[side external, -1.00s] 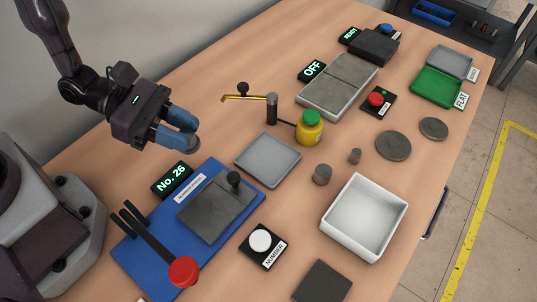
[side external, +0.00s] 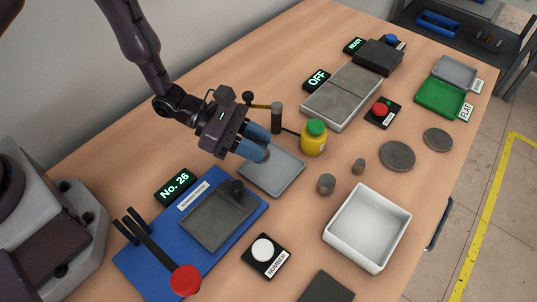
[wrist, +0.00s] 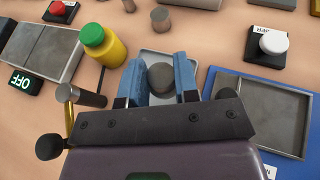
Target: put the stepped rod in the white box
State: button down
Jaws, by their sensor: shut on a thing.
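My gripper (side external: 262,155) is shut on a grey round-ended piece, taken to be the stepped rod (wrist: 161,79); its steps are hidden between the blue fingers. In the side view the fingertips hang above the shallow grey tray (side external: 285,180). In the wrist view the piece sits between both fingers with the tray behind it. The white box (side external: 343,257) stands open and looks empty, to the right of and nearer the camera than my gripper.
Two short grey cylinders (side external: 326,184) (side external: 358,166) stand between the tray and the box. A yellow bottle with a green cap (side external: 314,139) stands just behind the tray. The blue fixture (side external: 150,250) with a red-knobbed lever lies front left; a white button (side external: 262,249) is beside it.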

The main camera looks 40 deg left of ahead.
aim_at(268, 168)
jog(key=shift+w+d+f, duration=0.25)
jog(key=shift+w+f, duration=0.15)
jog(key=shift+f, duration=0.15)
jog(key=shift+w+d+f, duration=0.2)
jog(key=shift+w+f, duration=0.2)
jog(key=shift+f, duration=0.15)
jog(key=shift+w+d+f, duration=0.1)
jog(key=shift+w+f, duration=0.05)
jog(key=shift+f, duration=0.7)
jog(key=shift+w+d+f, duration=0.1)
jog(key=shift+w+f, duration=0.05)
jog(key=shift+f, duration=0.7)
jog(key=shift+a, duration=0.1)
jog(key=c, duration=0.9)
grip_release()
jog(key=shift+o, duration=0.2)
jog(key=shift+f, duration=0.1)
